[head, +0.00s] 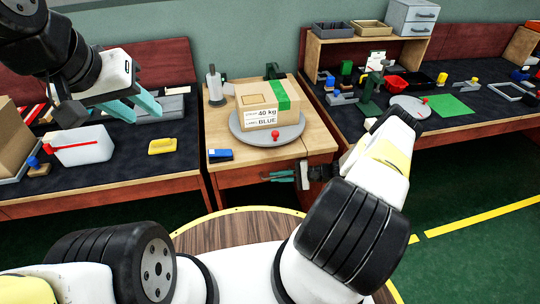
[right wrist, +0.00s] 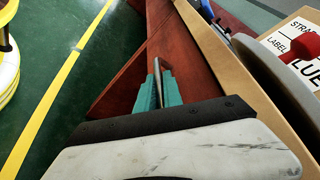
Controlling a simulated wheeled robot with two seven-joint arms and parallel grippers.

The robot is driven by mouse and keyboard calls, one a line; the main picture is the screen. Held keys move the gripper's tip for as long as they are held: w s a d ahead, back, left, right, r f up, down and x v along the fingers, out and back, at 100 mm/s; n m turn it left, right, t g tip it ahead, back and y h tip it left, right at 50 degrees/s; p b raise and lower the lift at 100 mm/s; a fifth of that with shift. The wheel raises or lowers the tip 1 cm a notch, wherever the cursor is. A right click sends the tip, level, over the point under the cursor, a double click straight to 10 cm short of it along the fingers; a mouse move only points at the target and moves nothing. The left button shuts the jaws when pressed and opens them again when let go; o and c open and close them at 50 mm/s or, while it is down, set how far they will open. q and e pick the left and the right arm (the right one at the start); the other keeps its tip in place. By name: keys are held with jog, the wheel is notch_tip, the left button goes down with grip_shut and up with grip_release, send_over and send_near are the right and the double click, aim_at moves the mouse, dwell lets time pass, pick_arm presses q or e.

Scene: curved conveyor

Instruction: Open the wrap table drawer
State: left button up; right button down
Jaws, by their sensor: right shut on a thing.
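The wrap table (head: 222,130) stands in the middle of the head view, with its drawer front (head: 235,178) below the near edge. My right gripper (head: 281,176) is at this front, partly hidden by its own wrist. In the right wrist view its teal fingers (right wrist: 159,92) are shut on a thin bar, the drawer handle (right wrist: 155,58), beside the red-brown drawer front (right wrist: 185,60). I see no clear gap around the drawer. My left gripper (head: 136,108) is open and empty above the left table, far from the drawer.
On the wrap table are a grey turntable (head: 290,134) carrying a labelled cardboard box (head: 255,100), a red knob (head: 275,135) and a blue item (head: 220,155). Dark-topped benches with tools stand left and right. Green floor (head: 460,250) shows at the right.

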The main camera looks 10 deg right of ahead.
dwell(0.6)
jog(key=s+d, duration=0.1)
jog(key=s, duration=2.5)
jog(key=shift+s, duration=0.35)
jog(key=c, duration=1.8)
grip_release()
jog(key=shift+o, duration=0.2)
jog(key=v, duration=0.7)
jog(key=shift+d, duration=0.4)
jog(key=shift+s, duration=0.1)
